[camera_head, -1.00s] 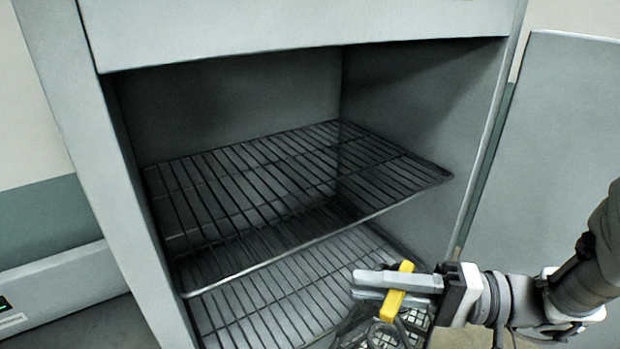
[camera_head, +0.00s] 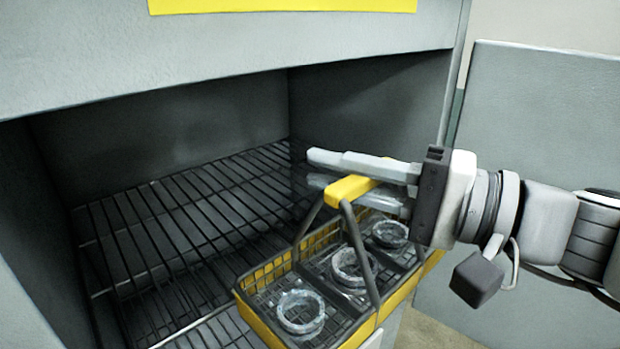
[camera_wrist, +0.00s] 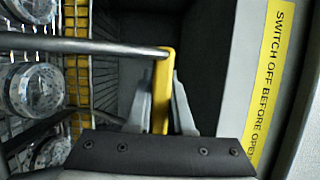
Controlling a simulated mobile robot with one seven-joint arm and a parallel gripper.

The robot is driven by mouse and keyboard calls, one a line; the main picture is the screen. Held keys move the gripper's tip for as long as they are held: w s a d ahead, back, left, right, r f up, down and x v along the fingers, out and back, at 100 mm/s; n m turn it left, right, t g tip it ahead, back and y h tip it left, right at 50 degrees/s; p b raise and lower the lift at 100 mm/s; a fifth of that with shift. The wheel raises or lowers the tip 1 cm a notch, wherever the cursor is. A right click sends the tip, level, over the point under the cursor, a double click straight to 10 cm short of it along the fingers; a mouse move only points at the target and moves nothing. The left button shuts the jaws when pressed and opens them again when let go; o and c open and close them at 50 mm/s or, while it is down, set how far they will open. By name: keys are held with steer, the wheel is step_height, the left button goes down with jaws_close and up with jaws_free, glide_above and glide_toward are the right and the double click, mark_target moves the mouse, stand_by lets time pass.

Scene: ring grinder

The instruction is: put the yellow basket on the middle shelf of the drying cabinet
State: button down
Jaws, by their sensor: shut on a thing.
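The yellow basket (camera_head: 258,318) hangs from my gripper at the front opening of the drying cabinet (camera_head: 200,90). It has yellow edges, dark mesh and three metal rings inside. My gripper (camera_head: 345,180) is shut on the basket's yellow handle grip (camera_head: 352,189). In the wrist view the grip (camera_wrist: 163,90) sits between the fingers, with part of the basket (camera_wrist: 77,60) at the left. A wire shelf (camera_head: 160,215) spans the cabinet, behind and left of the basket. Another rack shows below it, partly hidden by the basket.
The cabinet door (camera_head: 545,130) stands open at the right, behind my arm. A yellow label (camera_wrist: 265,85) reads "SWITCH OFF BEFORE OPE..." in the wrist view. The wire shelf looks empty, with clear space above it.

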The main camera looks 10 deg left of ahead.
steer(key=w+a+r+p, duration=0.3)
steer(key=w+a+r, duration=0.1)
steer(key=w+a, duration=1)
step_height(320, 180, down, 7)
steer(key=s, duration=0.1)
steer(key=shift+a+f+m+t, duration=0.15)
steer(key=shift+a+m+t, duration=0.15)
steer(key=shift+a+t, duration=0.15)
stand_by(0.3)
steer(key=shift+f+b, duration=0.2)
steer(key=shift+b, duration=0.1)
steer(key=c, duration=0.8)
jaws_free()
steer(key=shift+s+r, duration=0.1)
